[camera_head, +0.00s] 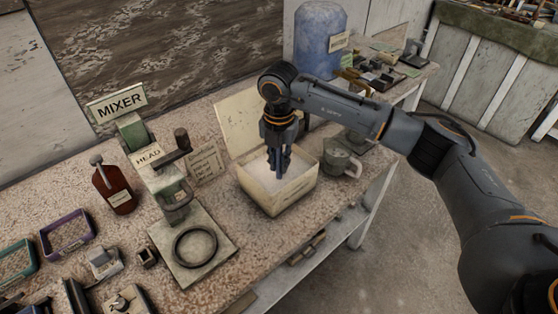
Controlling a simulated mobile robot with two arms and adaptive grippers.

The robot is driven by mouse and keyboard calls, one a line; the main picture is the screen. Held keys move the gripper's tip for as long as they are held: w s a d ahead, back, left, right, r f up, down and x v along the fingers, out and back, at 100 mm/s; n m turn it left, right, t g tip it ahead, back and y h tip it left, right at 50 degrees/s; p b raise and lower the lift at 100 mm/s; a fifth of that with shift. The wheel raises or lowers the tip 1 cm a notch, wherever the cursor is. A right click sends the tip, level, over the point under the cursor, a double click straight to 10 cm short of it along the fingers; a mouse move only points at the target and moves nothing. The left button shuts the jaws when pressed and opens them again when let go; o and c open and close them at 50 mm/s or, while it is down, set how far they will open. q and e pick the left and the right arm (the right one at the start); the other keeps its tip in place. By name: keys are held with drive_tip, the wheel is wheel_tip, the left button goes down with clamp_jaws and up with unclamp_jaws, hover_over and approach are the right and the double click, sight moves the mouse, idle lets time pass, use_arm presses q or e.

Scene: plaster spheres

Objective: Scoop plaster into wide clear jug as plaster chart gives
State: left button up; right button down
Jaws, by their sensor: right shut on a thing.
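An open cream box (270,196) of white plaster (296,176) stands on the speckled bench, its lid (240,122) raised behind it. My right gripper (279,172) points down into the box with its fingertips at the plaster. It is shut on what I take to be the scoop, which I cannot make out. A clear jug (342,160) with a handle stands just right of the box, apart from the gripper. A card with small print (206,160) stands left of the box; I cannot read it or tell whether it is the plaster chart. My left gripper is not in view.
A mixer stand (160,180) with a "MIXER" sign (117,104) and a black ring (194,246) on its base stands to the left. Near it are a dark red bottle (113,188) and small trays (66,232). A blue drum (320,42) stands behind.

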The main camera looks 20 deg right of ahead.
drive_tip(key=shift+r, duration=0.1)
drive_tip(key=shift+r+p, duration=2.95)
drive_tip(key=shift+r, duration=2)
